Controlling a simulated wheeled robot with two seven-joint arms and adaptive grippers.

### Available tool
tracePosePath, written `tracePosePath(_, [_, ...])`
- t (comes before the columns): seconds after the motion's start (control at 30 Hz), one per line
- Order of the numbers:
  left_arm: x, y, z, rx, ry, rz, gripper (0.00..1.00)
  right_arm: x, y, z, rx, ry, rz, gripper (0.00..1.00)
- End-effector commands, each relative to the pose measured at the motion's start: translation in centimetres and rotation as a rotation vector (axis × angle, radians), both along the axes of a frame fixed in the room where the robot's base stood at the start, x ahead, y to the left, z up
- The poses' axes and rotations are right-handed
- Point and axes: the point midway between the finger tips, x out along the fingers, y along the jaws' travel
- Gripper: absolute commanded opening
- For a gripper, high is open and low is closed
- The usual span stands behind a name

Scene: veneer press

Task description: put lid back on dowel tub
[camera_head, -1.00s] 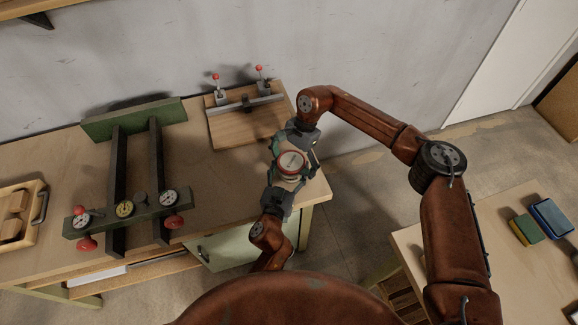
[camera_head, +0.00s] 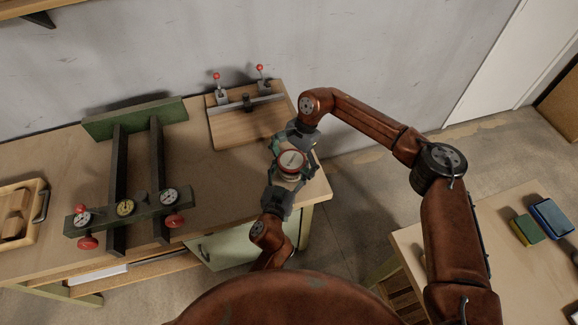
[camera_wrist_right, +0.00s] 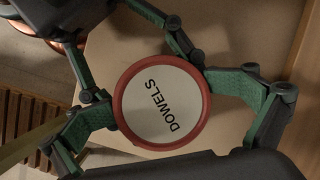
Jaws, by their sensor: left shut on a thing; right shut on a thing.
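The lid (camera_head: 291,162) is a round white disc with a red rim. In the right wrist view the lid (camera_wrist_right: 162,102) shows the word DOWELS. My right gripper (camera_wrist_right: 158,98) is shut on the lid, with a green-padded finger at either side of its rim. The pale dowel tub (camera_head: 287,180) is directly under the lid and mostly hidden by it and the fingers. My left gripper (camera_head: 284,182) is shut on the tub from the near side. Whether the lid is seated or slightly above the tub cannot be told.
The lid and tub are over the right end of the workbench (camera_head: 225,185). A clamping frame with dials (camera_head: 118,128) stands to the left, a board with red-knobbed clamps (camera_head: 245,125) behind. A wooden tray (camera_head: 38,222) is at far left. A second table (camera_head: 480,255) stands right.

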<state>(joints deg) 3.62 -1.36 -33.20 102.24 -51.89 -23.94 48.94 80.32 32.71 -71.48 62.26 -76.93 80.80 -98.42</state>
Motion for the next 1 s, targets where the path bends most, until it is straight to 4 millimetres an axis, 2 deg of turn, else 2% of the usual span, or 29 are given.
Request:
tracePosePath(0.03, [-0.08, -0.14, 0.65, 0.003, -0.017, -0.003, 0.17, -0.14, -0.93, -1.78, -0.026, 0.009, -0.008, 0.77])
tracePosePath(0.5, [-0.1, -0.18, 0.61, 0.003, -0.017, -0.004, 0.17, -0.12, -0.9, -1.88, -0.025, 0.008, -0.009, 0.77])
tracePosePath(0.53, [-0.1, -0.18, 0.61, 0.003, -0.017, -0.004, 0.17, -0.11, -0.89, -1.88, -0.025, 0.008, -0.009, 0.93])
tracePosePath(0.63, [-0.1, -0.19, 0.61, 0.003, -0.017, -0.004, 0.17, -0.11, -0.9, -1.89, -0.025, 0.007, -0.009, 1.0])
tracePosePath(1.0, [-0.11, -0.21, 0.61, 0.001, -0.016, -0.005, 0.17, -0.09, -0.88, -1.89, -0.025, 0.007, -0.009, 1.0])
